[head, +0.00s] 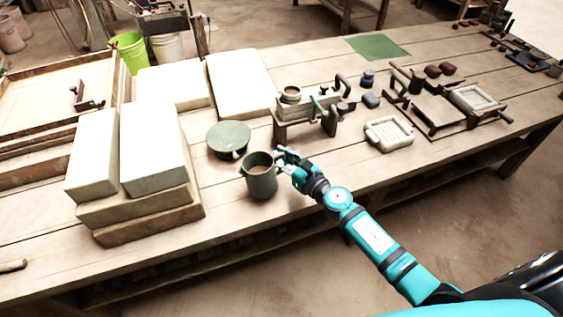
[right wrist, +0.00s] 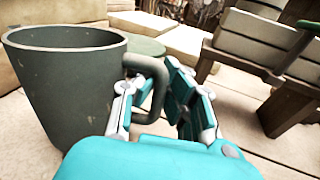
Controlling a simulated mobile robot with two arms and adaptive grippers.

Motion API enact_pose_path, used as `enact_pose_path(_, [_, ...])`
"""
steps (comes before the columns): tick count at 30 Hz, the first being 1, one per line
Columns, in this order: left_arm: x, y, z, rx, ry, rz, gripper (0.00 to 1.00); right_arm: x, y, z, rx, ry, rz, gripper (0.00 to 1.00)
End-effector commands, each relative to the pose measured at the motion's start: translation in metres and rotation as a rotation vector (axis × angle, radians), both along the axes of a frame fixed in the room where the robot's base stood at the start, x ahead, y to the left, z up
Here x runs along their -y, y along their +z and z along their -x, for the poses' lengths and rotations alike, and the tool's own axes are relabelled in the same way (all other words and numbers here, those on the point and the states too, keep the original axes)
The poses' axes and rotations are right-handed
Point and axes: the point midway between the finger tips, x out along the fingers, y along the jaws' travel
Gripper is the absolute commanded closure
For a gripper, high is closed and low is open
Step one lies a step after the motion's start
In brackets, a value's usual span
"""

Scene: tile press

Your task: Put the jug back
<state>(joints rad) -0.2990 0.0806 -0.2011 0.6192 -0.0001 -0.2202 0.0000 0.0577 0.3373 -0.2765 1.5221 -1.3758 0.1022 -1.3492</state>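The jug (head: 260,180) is a dark grey-green cylinder, upright near the front edge of the table, in front of a round green disc (head: 228,137). In the head view I cannot tell whether its base touches the boards. In the right wrist view the jug (right wrist: 65,85) fills the left side, with its handle (right wrist: 157,75) towards me. My right gripper (head: 286,161) is at the jug's right side. In the right wrist view its fingers (right wrist: 155,92) lie close on both sides of the handle, shut on it. My left gripper is not in view.
Pale blocks (head: 155,145) are stacked left of the jug. A wooden stand (head: 305,115) with a small pot is behind and right of the gripper. A white tray (head: 388,134) and a press frame (head: 445,105) are further right. Bare boards lie between the jug and front edge.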

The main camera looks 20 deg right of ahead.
Motion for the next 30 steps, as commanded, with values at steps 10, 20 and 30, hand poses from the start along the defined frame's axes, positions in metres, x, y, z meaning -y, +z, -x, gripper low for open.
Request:
enact_pose_path(10, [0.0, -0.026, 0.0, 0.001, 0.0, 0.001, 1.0, 0.004, -0.033, -0.014, 0.0, -0.002, -0.007, 1.0])
enact_pose_path(20, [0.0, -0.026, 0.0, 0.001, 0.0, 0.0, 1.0, 0.004, -0.037, -0.013, -0.002, 0.0, 0.002, 0.95])
enact_pose_path(30, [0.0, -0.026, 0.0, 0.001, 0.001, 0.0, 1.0, 0.004, -0.036, -0.013, 0.0, 0.001, 0.0, 0.71])
